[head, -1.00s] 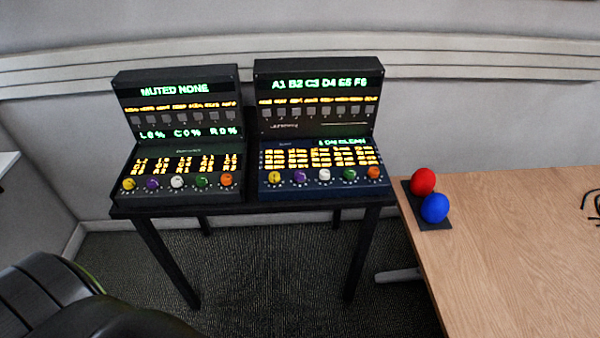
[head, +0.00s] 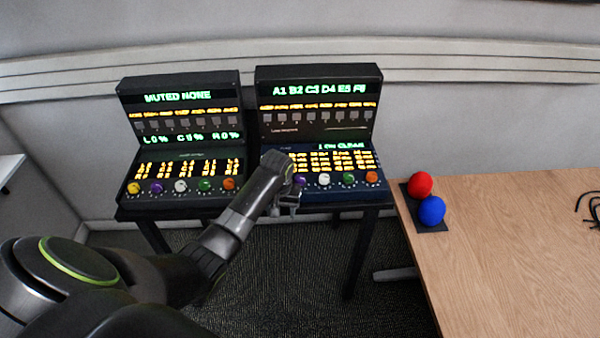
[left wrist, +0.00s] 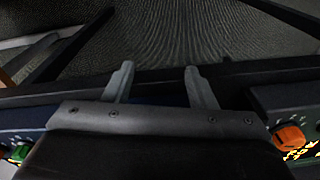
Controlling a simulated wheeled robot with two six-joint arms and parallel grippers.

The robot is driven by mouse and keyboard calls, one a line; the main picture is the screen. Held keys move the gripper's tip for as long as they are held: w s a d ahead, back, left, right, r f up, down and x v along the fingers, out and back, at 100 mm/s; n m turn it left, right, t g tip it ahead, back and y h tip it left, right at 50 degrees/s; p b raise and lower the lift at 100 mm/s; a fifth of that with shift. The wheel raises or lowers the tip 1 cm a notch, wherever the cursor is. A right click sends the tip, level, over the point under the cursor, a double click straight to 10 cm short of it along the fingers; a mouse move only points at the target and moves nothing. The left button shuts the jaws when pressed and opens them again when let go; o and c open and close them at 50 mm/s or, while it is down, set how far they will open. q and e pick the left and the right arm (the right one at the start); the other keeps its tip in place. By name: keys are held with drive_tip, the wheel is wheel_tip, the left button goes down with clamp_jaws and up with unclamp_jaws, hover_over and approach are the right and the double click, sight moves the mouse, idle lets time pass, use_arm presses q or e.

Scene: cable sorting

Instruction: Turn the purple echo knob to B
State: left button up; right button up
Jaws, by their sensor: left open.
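Another purple knob (head: 157,188) is in the left console's row. The knob labels are too small to read, so I cannot tell which one is echo. My left gripper is at the left front of the right console, over the yellow knob's place, which it hides. In the left wrist view its two fingers (left wrist: 158,80) are apart with nothing between them. No purple knob shows there. My right gripper is out of view.
The left console (head: 180,95) and right console (head: 318,80) stand side by side on a black table. The wrist view shows an orange knob (left wrist: 289,136) and a green knob (left wrist: 20,153). Red (head: 420,185) and blue (head: 432,210) balls sit on the wooden desk (head: 500,260).

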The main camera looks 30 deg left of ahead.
use_arm(q)
wheel_tip(320, 180, up, 22)
drive_tip(key=n+g, duration=0.1)
drive_tip(key=n, duration=0.1)
hover_over(300, 178)
drive_tip(key=shift+h, duration=0.3)
wheel_tip(300, 178, down, 17)
drive_tip(key=shift+f, duration=0.1)
drive_tip(key=shift+c, duration=0.3)
drive_tip(key=c, duration=0.9)
